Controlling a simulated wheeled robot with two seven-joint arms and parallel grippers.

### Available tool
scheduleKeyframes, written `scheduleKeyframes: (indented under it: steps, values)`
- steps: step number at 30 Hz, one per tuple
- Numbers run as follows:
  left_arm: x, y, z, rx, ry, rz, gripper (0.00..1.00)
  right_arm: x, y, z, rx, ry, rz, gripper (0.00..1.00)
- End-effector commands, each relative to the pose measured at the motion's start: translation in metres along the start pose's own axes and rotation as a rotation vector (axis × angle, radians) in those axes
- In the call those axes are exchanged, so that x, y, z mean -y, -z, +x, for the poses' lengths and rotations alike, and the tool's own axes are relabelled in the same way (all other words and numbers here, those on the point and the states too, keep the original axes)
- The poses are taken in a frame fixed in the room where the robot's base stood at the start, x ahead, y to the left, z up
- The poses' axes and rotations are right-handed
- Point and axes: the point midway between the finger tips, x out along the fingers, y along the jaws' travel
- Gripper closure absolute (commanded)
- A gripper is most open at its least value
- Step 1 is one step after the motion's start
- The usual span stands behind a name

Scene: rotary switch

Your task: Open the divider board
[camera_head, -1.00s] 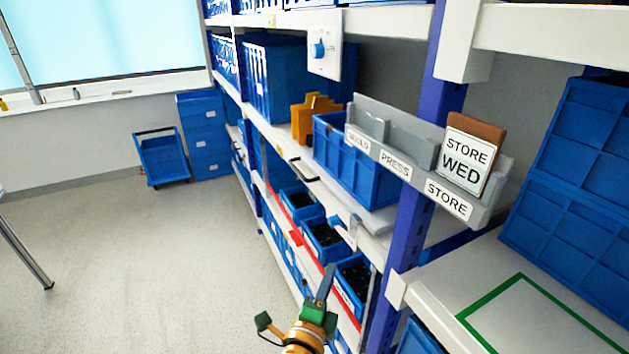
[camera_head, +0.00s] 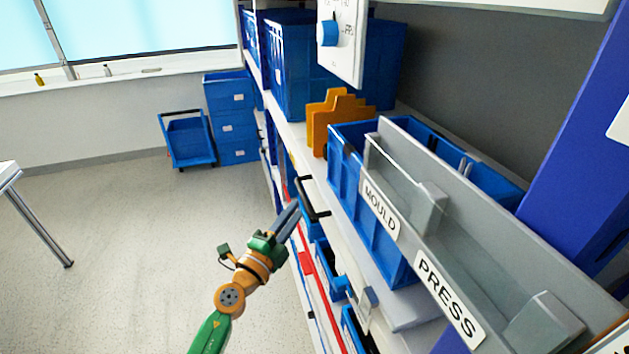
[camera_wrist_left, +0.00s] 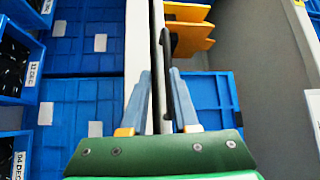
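A black bar handle (camera_head: 312,197) sits on the front edge of a white board at shelf level, which looks like the divider board. In the left wrist view the handle (camera_wrist_left: 168,60) runs upright along the board's edge (camera_wrist_left: 156,60). My left gripper (camera_head: 290,210) is just left of the handle in the head view. Its blue-grey fingers are apart in the left wrist view (camera_wrist_left: 160,78). The handle lies between them in that picture, closer to the right finger; I cannot tell whether it touches. My right gripper is not in view.
A white panel with a blue rotary knob (camera_head: 328,33) hangs above. A blue crate (camera_head: 372,192), orange stepped pieces (camera_head: 335,115) and a grey labelled rack (camera_head: 480,235) stand on the shelf. Small blue bins (camera_head: 330,268) are below. The floor (camera_head: 130,240) at left is open.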

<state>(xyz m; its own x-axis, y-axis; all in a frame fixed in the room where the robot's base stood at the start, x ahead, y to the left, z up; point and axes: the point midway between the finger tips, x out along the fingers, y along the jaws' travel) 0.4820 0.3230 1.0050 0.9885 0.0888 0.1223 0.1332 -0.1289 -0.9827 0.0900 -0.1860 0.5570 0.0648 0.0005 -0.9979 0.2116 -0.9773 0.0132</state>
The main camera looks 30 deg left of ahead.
Motion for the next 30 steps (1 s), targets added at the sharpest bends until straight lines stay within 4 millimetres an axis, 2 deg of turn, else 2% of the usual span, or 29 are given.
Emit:
scheduleKeyframes:
  steps: [12, 16, 23, 24, 27, 30]
  values:
    - [0.000, 0.000, 0.060, -0.001, 0.002, -0.003, 0.72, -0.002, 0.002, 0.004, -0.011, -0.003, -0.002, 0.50]
    - [0.000, 0.000, 0.068, 0.000, 0.000, -0.001, 0.72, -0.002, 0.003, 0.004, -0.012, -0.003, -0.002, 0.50]
    - [0.000, 0.000, 0.069, -0.001, -0.001, -0.001, 0.72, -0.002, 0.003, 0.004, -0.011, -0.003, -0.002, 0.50]
    - [0.000, 0.000, 0.069, -0.001, -0.001, -0.001, 0.74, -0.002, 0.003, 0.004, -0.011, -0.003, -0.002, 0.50]
    - [0.000, 0.000, 0.069, -0.001, -0.001, -0.001, 1.00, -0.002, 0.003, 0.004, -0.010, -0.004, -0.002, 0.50]
    - [0.000, 0.000, 0.069, 0.000, 0.000, -0.001, 1.00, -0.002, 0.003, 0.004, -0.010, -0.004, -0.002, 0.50]
